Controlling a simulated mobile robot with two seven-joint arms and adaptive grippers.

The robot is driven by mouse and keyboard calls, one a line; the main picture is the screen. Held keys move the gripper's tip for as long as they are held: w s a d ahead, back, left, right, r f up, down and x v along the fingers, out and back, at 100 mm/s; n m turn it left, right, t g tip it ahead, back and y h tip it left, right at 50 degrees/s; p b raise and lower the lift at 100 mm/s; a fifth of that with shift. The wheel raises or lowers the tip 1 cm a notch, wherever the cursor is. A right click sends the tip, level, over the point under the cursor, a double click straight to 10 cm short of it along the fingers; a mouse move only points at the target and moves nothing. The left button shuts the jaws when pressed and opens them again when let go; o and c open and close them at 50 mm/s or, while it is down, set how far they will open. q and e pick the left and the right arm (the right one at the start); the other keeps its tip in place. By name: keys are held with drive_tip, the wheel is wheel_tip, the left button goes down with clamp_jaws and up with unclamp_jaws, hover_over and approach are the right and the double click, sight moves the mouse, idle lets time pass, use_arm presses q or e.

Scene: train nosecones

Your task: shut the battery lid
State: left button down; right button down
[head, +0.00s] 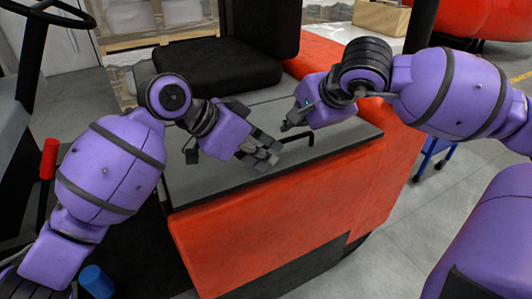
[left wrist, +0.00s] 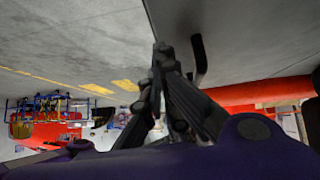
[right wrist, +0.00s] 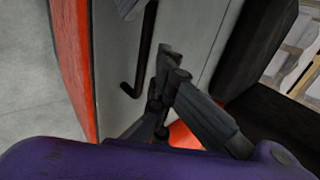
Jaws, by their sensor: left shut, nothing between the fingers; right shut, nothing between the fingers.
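The battery lid (head: 225,180) is a grey panel with a dark edge on top of the red vehicle body. It looks flat in the head view; I cannot tell whether any gap is under it. Its black bar handle (head: 298,136) also shows in the left wrist view (left wrist: 199,58) and the right wrist view (right wrist: 146,50). My left gripper (head: 272,156) is shut and empty over the lid, near the handle's left end. My right gripper (head: 286,127) is shut and empty just behind the handle. I cannot tell whether either touches the lid.
A black seat (head: 210,65) stands behind the lid. A steering wheel (head: 45,14) and a red-gripped lever (head: 49,158) are at the left. The red body (head: 280,225) drops to open grey floor (head: 430,205) at the right.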

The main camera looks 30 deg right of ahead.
drive_tip(key=c, duration=2.5)
unclamp_jaws()
drive_tip(key=o, duration=0.7)
drive_tip(key=shift+c, duration=0.2)
